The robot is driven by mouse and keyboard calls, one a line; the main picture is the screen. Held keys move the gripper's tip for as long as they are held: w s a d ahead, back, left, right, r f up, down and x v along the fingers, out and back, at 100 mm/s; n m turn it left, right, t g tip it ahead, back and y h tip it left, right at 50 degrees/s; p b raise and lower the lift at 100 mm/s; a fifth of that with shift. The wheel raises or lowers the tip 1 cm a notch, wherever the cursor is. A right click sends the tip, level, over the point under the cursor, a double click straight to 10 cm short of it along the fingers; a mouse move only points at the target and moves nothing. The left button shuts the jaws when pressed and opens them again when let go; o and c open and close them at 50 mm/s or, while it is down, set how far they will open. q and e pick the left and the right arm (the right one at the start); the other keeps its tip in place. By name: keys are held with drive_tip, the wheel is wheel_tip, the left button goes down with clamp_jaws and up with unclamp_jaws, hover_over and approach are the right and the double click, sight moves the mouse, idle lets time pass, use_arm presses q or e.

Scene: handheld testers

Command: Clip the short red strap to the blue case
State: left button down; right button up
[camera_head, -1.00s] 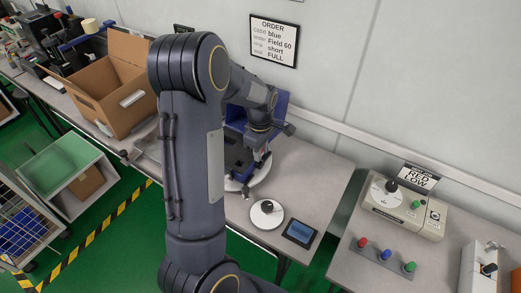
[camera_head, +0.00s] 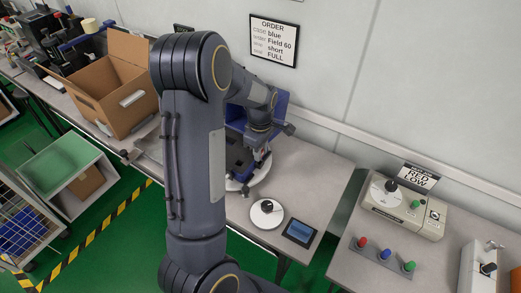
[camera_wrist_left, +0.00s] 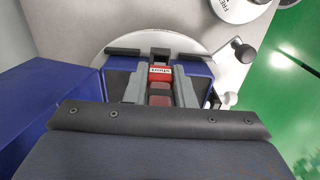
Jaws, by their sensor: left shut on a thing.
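The short red strap (camera_wrist_left: 160,71) shows in the left wrist view as a red tag printed "short", with darker red parts below it. My left gripper (camera_wrist_left: 159,84) is shut on the strap, with a grey finger on each side of it. The blue case (camera_wrist_left: 197,72) lies right under the fingers on a round white plate. Whether the strap touches the case is hidden. In the head view the case (camera_head: 239,157) is partly covered by my left arm, and my left gripper (camera_head: 250,172) is over its near right part. My right gripper is in neither view.
A blue upright box (camera_head: 281,104) stands behind the case. A white dial (camera_head: 267,213) and a small screen device (camera_head: 300,232) lie to the front right. An open cardboard box (camera_head: 115,92) stands on the left. An order sheet (camera_head: 273,40) hangs on the wall.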

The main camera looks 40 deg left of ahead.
use_arm(q)
drive_tip(key=shift+f+b, duration=1.05)
drive_tip(key=shift+f, duration=0.5)
drive_tip(key=c, duration=1.1)
unclamp_jaws()
drive_tip(key=shift+c, duration=0.2)
drive_tip(key=shift+r, duration=3.95)
